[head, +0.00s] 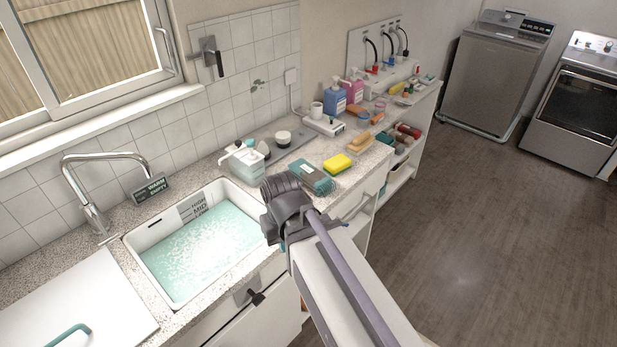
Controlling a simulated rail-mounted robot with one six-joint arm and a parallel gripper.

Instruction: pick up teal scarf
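I cannot clearly pick out a teal scarf. A flat teal and grey item (312,177) lies on the counter to the right of the sink; I cannot tell whether it is folded cloth. The white sink (133,243) holds pale teal, foamy water (205,250), and no cloth is clearly visible in it. My arm reaches up from the lower right. Its dark end, my gripper (280,198), appears over the sink's right edge, in front of the teal item in the picture. Its fingers cannot be made out, and no held object shows.
A chrome faucet (90,205) and a sign (150,189) stand behind the sink. A white board (75,305) lies left of it. A soap dispenser (245,163), yellow sponge (337,164) and bottles (335,98) crowd the counter. Open floor (480,220) lies to the right.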

